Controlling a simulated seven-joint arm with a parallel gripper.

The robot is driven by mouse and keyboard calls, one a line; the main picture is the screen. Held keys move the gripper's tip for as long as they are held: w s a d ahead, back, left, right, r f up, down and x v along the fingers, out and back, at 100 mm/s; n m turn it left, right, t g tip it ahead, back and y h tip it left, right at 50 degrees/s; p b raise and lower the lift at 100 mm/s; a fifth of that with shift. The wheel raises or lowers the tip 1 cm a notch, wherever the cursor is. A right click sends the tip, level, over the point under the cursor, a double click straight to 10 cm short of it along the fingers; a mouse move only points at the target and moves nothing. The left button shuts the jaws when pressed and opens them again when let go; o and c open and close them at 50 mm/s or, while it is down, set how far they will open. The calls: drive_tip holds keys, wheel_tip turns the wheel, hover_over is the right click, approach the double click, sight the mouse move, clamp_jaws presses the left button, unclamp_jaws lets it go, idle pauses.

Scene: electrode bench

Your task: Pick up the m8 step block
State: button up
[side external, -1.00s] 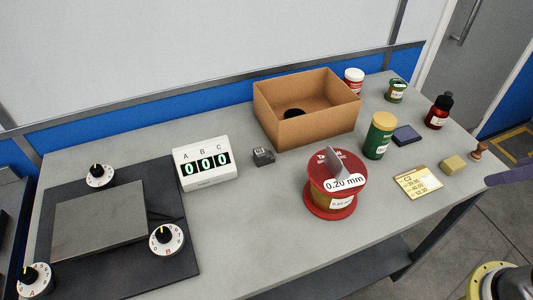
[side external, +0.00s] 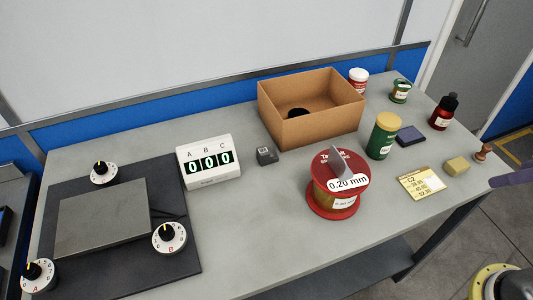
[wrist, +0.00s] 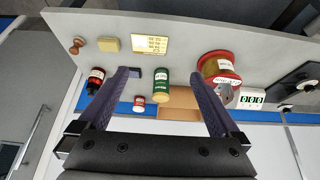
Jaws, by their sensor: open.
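A small dark grey block (side external: 267,156) with a pale label on top, apparently the m8 step block, sits on the bench in the side external view. It is between the white counter (side external: 208,161) and the cardboard box (side external: 320,130). I cannot read its label for certain. My gripper (wrist: 162,77) is open and empty in the wrist view, its two dark purple fingers spread wide above the bench. I cannot make out the block in the wrist view.
A red wire spool (side external: 333,202) stands to the right and in front of the block. A green-and-yellow jar (side external: 382,136), dark block (side external: 410,136), yellow card (side external: 420,184), yellow block (side external: 457,166) and red bottle (side external: 442,112) stand farther right. A dial panel (side external: 110,274) fills the left.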

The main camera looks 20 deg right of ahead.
drive_tip(key=c, duration=0.3)
